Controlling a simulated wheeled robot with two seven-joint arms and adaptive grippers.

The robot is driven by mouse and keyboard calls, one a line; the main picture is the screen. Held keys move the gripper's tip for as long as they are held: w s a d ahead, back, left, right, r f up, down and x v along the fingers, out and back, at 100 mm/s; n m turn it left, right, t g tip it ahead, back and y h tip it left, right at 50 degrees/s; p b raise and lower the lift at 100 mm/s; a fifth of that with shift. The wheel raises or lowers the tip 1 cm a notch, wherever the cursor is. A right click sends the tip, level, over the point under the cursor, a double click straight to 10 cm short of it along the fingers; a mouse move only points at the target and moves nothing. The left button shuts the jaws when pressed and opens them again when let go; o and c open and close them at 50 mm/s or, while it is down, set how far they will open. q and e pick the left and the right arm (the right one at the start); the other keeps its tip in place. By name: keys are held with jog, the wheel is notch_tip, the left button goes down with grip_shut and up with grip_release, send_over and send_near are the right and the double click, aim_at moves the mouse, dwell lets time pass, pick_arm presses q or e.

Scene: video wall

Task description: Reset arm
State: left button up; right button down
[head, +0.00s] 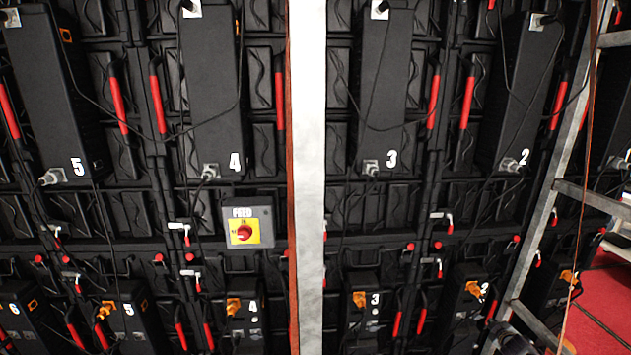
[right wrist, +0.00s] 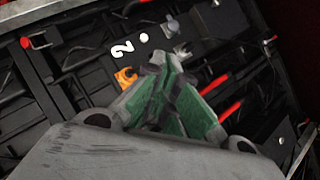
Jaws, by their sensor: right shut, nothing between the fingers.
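My right gripper (right wrist: 160,72) fills the lower middle of the right wrist view, its grey fingers with green pads closed together and nothing between them. In the head view only a dark part of my right gripper (head: 512,342) shows at the bottom edge, right of the lower unit marked 2 (head: 470,300). In the right wrist view the black unit marked 2 (right wrist: 140,60) with an orange plug (right wrist: 126,77) lies behind the fingers. I cannot tell how far apart they are. My left gripper is not in view.
A black video wall back carries numbered units, cables and red handles. A yellow switch panel with a red knob (head: 244,233) is left of a pale vertical post (head: 310,180). A metal ladder (head: 540,225) stands at the right, near my right gripper. Red floor (head: 605,300) shows beyond it.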

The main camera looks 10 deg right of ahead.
jog(key=s+a+f+m+g+y, duration=0.1)
jog(key=s+a+f+g, duration=0.1)
jog(key=s+a+f, duration=0.7)
jog(key=s+a+f+g+y, duration=0.1)
jog(key=s+a+f, duration=0.3)
jog(key=s+f, duration=0.5)
jog(key=s+a+f+m+g+y, duration=0.15)
jog(key=s+a+f, duration=0.45)
jog(key=f, duration=0.6)
jog(key=s+a+f+g+y, duration=0.1)
jog(key=s+a+f, duration=0.4)
jog(key=s+a, duration=0.8)
jog(key=s+a+f+g+y, duration=0.1)
jog(key=s+a+f+g, duration=0.2)
jog(key=s+a, duration=1)
jog(key=s+f, duration=0.3)
jog(key=s, duration=0.4)
jog(key=shift+f+g, duration=0.25)
jog(key=shift+g, duration=0.1)
jog(key=shift+m, duration=0.25)
